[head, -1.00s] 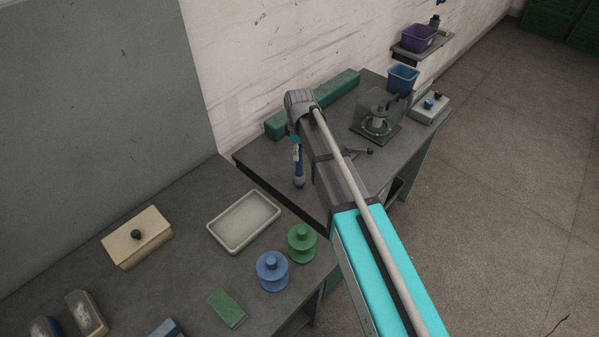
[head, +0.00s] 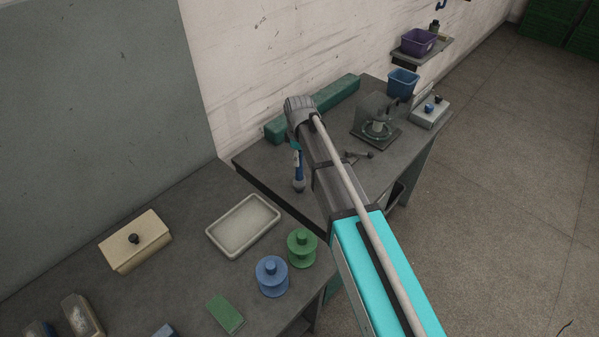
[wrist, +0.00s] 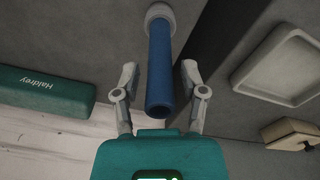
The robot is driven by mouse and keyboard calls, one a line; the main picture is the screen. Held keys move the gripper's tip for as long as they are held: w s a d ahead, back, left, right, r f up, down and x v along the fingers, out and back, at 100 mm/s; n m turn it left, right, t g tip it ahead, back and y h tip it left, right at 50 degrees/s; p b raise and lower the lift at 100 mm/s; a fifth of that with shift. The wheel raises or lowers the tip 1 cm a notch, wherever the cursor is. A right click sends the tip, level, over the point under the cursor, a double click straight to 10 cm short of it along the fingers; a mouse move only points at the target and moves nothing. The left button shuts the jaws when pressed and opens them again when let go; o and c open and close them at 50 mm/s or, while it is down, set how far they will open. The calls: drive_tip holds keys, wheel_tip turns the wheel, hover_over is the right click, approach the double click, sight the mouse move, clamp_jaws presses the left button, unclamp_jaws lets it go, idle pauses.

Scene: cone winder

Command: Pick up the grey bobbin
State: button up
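I cannot make out a grey bobbin for certain. A greyish upright piece (head: 378,126) sits on the winder at the back of the far bench in the head view, but it is small there. My gripper (wrist: 159,72) is open and empty in the wrist view. Its fingers stand on either side of a blue tube (wrist: 160,60), apart from it as far as I can see. The tube has a pale rounded base (wrist: 158,14). It also shows standing on the far bench in the head view (head: 299,172), partly hidden by my arm.
A blue bobbin (head: 271,278) and a green bobbin (head: 301,248) stand on the near bench beside a pale tray (head: 243,226). A cream box (head: 135,241) is farther left. A long green box (head: 345,91) lies along the wall. A blue bin (head: 403,82) stands behind the winder.

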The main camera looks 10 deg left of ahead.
clamp_jaws()
drive_tip(key=shift+r, duration=0.1)
wheel_tip(320, 180, up, 3)
drive_tip(key=p, duration=0.3)
drive_tip(key=s+r+p, duration=0.9)
drive_tip(key=s+p, duration=0.1)
drive_tip(key=s, duration=0.4)
drive_tip(key=shift+d+r, duration=0.3)
drive_tip(key=shift+r, duration=0.1)
idle(0.3)
